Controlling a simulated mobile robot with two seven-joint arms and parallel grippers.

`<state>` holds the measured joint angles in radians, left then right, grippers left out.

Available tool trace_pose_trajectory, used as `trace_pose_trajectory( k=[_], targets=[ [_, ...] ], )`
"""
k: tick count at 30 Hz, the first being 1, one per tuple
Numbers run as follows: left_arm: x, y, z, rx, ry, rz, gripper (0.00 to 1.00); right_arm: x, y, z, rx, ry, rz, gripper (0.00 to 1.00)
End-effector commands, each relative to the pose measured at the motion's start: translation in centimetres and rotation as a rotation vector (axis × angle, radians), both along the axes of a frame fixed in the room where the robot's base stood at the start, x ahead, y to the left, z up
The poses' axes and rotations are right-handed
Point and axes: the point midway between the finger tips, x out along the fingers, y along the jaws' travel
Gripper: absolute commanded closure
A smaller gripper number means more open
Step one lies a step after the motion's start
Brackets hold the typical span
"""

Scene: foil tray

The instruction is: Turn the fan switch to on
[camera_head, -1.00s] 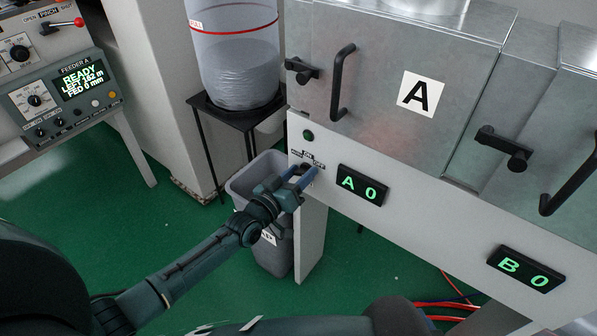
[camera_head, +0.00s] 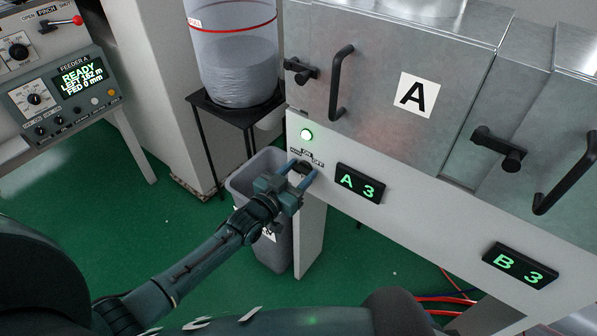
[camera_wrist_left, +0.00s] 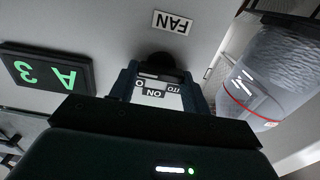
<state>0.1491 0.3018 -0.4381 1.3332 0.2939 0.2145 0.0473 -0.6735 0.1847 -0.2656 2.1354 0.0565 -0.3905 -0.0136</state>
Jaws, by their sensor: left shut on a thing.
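The fan switch (camera_head: 304,168) is a dark knob on the white panel under door A, with small labels around it, one reading ON. My left gripper (camera_head: 302,173) is at the panel with its blue fingers on either side of the knob, shut on it. In the left wrist view the dark knob (camera_wrist_left: 158,66) sits between the finger ends, below a FAN label (camera_wrist_left: 173,22) seen upside down. The knob's pointer is mostly hidden by the fingers. A round lamp (camera_head: 306,135) above the switch is lit pale green. My right gripper is not in view.
Displays A 3 (camera_head: 360,184) and B 3 (camera_head: 520,265) are to the right on the panel. Door A's black handle (camera_head: 341,82) is above. A grey bin (camera_head: 243,186) stands below left, and a clear hopper (camera_head: 235,55) on a black stand behind it.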

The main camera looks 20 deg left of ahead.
Motion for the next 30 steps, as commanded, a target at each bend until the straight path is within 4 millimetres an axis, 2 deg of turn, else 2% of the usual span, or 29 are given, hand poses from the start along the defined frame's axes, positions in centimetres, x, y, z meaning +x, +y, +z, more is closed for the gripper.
trace_pose_trajectory(
  k=[7, 8, 15, 24, 26, 30],
  targets=[
    [0.0, 0.0, 0.0, -0.001, 0.000, 0.000, 0.76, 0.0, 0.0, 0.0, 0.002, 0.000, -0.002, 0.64],
    [0.0, 0.0, 0.0, -0.001, 0.000, 0.000, 0.50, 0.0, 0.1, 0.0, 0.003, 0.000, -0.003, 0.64],
    [0.0, 0.0, 0.0, -0.001, 0.000, 0.000, 0.31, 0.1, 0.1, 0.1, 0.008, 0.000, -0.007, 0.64],
    [-0.3, 0.1, 0.0, -0.001, 0.001, 0.000, 0.31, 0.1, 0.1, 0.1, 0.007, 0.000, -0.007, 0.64],
    [-0.9, 0.3, -0.1, 0.000, 0.002, 0.000, 0.31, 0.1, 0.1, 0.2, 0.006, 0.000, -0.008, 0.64],
    [-3.2, 1.2, -0.1, 0.000, 0.004, 0.000, 0.31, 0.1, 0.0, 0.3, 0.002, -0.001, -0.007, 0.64]
  ],
)
